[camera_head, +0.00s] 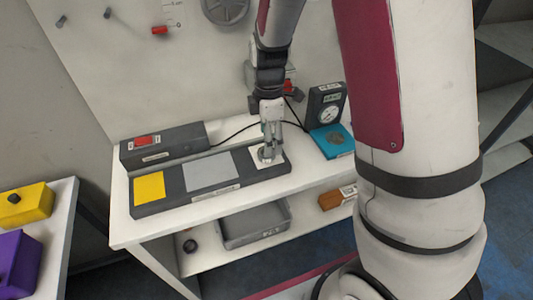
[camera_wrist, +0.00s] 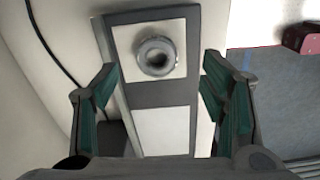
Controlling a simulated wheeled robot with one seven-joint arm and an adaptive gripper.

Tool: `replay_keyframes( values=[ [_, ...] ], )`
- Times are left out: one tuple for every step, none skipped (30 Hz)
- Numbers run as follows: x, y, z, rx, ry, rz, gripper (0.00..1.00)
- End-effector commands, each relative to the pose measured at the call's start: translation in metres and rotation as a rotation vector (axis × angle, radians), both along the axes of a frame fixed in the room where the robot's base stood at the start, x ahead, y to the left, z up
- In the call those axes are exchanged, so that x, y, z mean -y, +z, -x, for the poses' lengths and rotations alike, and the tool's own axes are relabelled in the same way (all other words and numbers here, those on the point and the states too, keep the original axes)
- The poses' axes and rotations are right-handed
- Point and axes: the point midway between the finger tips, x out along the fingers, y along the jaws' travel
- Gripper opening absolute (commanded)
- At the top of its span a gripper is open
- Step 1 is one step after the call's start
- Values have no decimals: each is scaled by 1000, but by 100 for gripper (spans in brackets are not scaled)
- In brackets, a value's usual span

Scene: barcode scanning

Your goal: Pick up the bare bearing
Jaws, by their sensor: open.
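The bare bearing (camera_wrist: 156,57) is a grey metal ring with a dark centre. It sits on a white square pad (camera_wrist: 174,34) at one end of a dark tray (camera_head: 148,208). In the head view, the bearing (camera_head: 266,155) is partly hidden by my gripper (camera_head: 271,154). In the wrist view my gripper (camera_wrist: 161,88) is open, with its green-padded fingers spread wide. The bearing lies between and beyond the fingers, and nothing is held. I cannot tell the exact height of the fingertips above it.
The tray also has a yellow pad (camera_head: 149,187) and a grey pad (camera_head: 208,171). Behind it stands a dark box with a red display (camera_head: 163,144). A dial gauge (camera_head: 328,110) and a blue plate (camera_head: 332,143) stand to the right. A grey bin (camera_head: 254,224) is on the lower shelf.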

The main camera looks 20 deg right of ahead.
Motion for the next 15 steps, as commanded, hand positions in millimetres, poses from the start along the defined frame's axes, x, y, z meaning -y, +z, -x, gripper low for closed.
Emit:
replay_keyframes(
  values=[
    [0, -3, 0, -2, 0, 0, 66],
    [0, -5, 0, -2, -1, 0, 66],
    [0, -8, 0, -3, -2, 0, 66],
    [-1, -12, 0, -3, -1, 0, 66],
    [0, -15, 0, -4, 0, 1, 66],
    [0, -21, 0, -5, -1, 0, 66],
    [0, -25, -1, -4, -2, 1, 66],
    [0, -28, -2, -3, -1, 1, 66],
    [0, -33, -2, -4, -2, 1, 66],
    [0, -37, -2, -3, -3, 1, 66],
    [0, -41, -2, -3, -2, 1, 66],
    [0, -45, -2, -3, -2, 0, 66],
    [0, -47, -3, -2, -2, 0, 66],
    [0, -49, -3, -1, -2, 0, 66],
    [0, -51, -3, 0, -2, 0, 66]
  ],
)
